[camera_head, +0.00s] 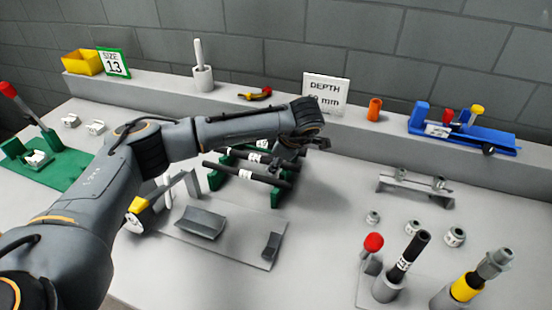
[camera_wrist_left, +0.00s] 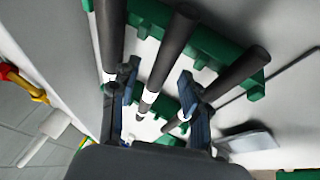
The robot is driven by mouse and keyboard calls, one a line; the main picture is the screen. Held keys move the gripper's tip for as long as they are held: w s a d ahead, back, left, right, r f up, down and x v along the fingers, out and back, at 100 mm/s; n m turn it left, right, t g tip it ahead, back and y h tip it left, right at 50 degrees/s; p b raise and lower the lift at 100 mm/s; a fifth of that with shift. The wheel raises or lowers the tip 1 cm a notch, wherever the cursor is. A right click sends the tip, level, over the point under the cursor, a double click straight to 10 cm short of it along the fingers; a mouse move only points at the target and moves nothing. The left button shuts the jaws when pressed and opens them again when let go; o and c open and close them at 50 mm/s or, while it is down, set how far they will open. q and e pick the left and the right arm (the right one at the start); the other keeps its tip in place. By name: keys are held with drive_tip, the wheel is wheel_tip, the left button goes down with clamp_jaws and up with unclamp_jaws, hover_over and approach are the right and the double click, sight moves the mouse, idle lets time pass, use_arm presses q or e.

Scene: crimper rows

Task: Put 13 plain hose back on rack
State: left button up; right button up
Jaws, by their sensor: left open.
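The green rack (camera_head: 214,180) lies under my left arm, with dark hoses (camera_head: 246,173) across it. The wrist view shows three dark hoses with white bands on the green rack (camera_wrist_left: 215,47). My left gripper (camera_head: 290,160) is at the rack's right end. In the wrist view its open fingers (camera_wrist_left: 158,75) are either side of the middle hose (camera_wrist_left: 172,45); I see no grip on it. Another black hose (camera_head: 409,255) with a white label, seemingly 13, stands upright in a grey cup (camera_head: 387,288) at lower right. My arm hides part of the rack.
A yellow-banded piece (camera_head: 467,287) stands in another holder at lower right. A red-knobbed post (camera_head: 373,243) and small fittings (camera_head: 455,237) are nearby. A grey tray (camera_head: 242,248) lies in front of the rack. The back ledge carries a DEPTH sign (camera_head: 326,92) and a blue fixture (camera_head: 465,133).

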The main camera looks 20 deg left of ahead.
use_arm(q)
drive_tip(key=shift+d+r, duration=0.1)
drive_tip(key=shift+r, duration=0.1)
drive_tip(key=v, duration=1.1)
drive_tip(key=shift+r, duration=0.25)
drive_tip(key=shift+s+d, duration=0.1)
drive_tip(key=shift+d, duration=0.05)
